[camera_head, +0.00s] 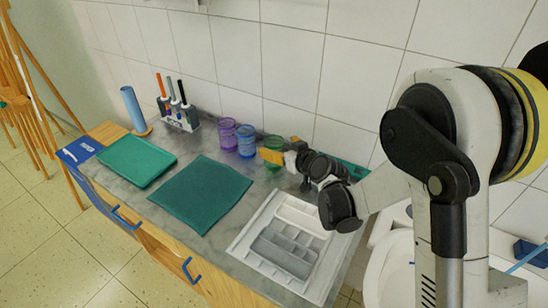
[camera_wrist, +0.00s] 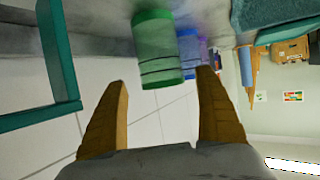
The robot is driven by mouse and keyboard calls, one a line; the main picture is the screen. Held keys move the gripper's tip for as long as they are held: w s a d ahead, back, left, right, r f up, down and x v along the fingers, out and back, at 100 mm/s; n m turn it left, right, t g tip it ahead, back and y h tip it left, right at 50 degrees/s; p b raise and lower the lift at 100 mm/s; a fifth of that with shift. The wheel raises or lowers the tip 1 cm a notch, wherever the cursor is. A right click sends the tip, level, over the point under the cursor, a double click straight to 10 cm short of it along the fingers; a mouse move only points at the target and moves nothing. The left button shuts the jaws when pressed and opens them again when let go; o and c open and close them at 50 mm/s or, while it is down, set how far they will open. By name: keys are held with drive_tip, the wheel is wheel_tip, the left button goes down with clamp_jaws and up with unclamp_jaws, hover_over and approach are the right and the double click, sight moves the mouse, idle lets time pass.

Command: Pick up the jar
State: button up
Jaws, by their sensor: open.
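Three see-through jars stand in a row on the counter against the tiled wall: a purple jar (camera_head: 227,134), a blue jar (camera_head: 246,141) and a green jar (camera_head: 273,143). The green jar (camera_wrist: 157,52) appears in the gap just beyond the fingertips. The blue jar (camera_wrist: 187,50) is partly hidden behind the green jar, with the purple jar (camera_wrist: 203,52) farther back.
A grey cutlery tray (camera_head: 245,243) is at the counter's front right. A teal mat (camera_head: 200,192) and a green tray (camera_head: 136,160) lie to its left. A pen holder (camera_head: 181,120) and blue roll (camera_head: 132,108) stand behind. A teal frame-like object (camera_wrist: 62,60) is left in the wrist view.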

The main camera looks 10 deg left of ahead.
sight(269, 142)
drive_tip(key=b+x, duration=0.1)
drive_tip(key=x, duration=0.3)
drive_tip(key=shift+s, duration=0.1)
drive_tip(key=shift+r, duration=0.1)
drive_tip(key=shift+c, duration=0.2)
drive_tip(key=c, duration=1.2)
